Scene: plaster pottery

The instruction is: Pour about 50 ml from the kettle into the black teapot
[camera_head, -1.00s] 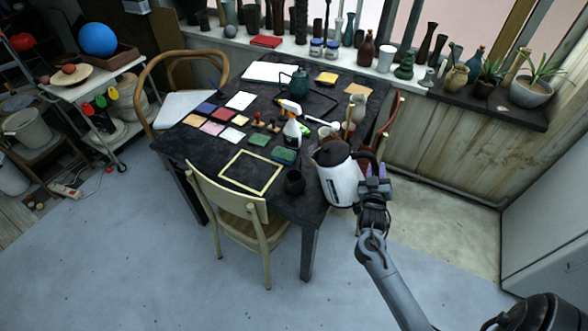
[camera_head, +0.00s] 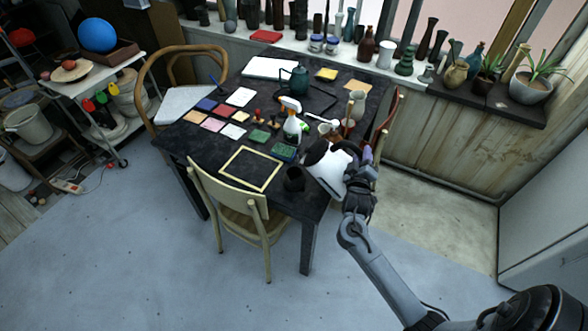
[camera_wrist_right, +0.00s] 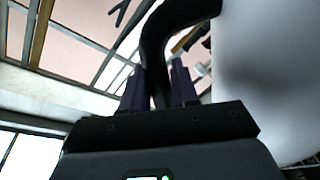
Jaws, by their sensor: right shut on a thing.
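The kettle (camera_head: 328,172), white with dark parts, is held at the right edge of the table and tilted left toward the black teapot. My right gripper (camera_head: 362,168) is shut on its black handle. In the right wrist view, the handle (camera_wrist_right: 153,50) passes between the fingers (camera_wrist_right: 160,88), and the kettle's pale body (camera_wrist_right: 270,80) fills the right side. The small black teapot (camera_head: 294,179) stands on the table's front right corner, just left of the kettle. Its opening and any liquid stream are too small to tell. My left gripper is not in view.
The dark table (camera_head: 210,150) holds a yellow-edged frame (camera_head: 250,169), coloured tiles, a spray bottle (camera_head: 291,122) and a dark green teapot (camera_head: 300,80) farther back. A pale chair (camera_head: 238,205) stands at the front, and a dark red chair (camera_head: 384,130) at the right.

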